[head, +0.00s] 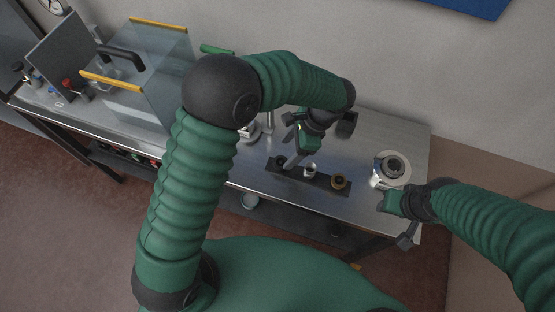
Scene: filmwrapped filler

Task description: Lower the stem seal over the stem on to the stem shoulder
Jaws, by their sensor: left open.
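My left gripper (294,158) reaches down over a dark strip-shaped rack (325,184) on the steel bench and is open. Its fingertips are close to the rack's left end, by a small dark part (280,161). A small silvery part (310,170) sits mid-rack, and a brass-coloured ring (339,182) sits at its right end. I cannot tell which part is the stem seal. A round silver fixture (390,168) with a dark centre stands to the right; whether it holds the stem is unclear. My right gripper (396,218) is at the bench's front right, its jaws unclear.
A clear guard box (150,85) with yellow edges stands on the left of the bench (400,130). Metal equipment (249,131) is partly hidden behind my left arm. Bare bench lies behind the rack and the fixture. The wall closes off the back.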

